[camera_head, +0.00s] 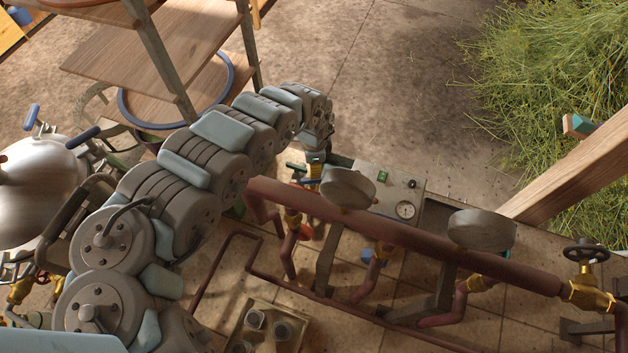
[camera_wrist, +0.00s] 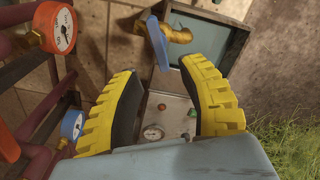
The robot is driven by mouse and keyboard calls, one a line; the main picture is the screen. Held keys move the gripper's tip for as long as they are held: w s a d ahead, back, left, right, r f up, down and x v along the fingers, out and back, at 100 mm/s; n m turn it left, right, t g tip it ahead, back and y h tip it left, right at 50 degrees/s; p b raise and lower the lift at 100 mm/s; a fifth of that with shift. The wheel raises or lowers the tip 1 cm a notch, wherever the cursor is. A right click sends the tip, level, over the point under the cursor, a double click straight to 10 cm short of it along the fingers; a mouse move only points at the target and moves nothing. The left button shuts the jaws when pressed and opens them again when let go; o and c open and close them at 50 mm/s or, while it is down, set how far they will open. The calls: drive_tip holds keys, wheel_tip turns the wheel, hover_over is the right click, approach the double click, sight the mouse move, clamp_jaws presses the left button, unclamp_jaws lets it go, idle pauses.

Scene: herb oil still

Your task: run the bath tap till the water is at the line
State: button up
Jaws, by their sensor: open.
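My gripper (camera_wrist: 162,72) has yellow ribbed fingers with dark pads and is spread wide with nothing held. A blue lever handle (camera_wrist: 158,43) is at the fingertips, its near end pointing into the gap between them. I cannot tell whether a finger touches it. The lever is by a brass tap (camera_wrist: 179,33) at the edge of a dark-rimmed rectangular bath (camera_wrist: 238,49). The water level and any line in the bath cannot be made out.
A panel with a dial gauge (camera_head: 405,210) and a green button (camera_head: 355,177) is near the bath. A red-brown pipe (camera_head: 420,233) with brass valves (camera_head: 587,292) crosses in front. A red gauge (camera_wrist: 63,29) is left of the gripper. Cut herbs (camera_head: 560,80) lie at right.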

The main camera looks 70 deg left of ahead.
drive_tip(key=shift+d+f+b, duration=0.1)
drive_tip(key=shift+f+b, duration=0.55)
drive_tip(key=shift+f, duration=3.65)
clamp_jaws()
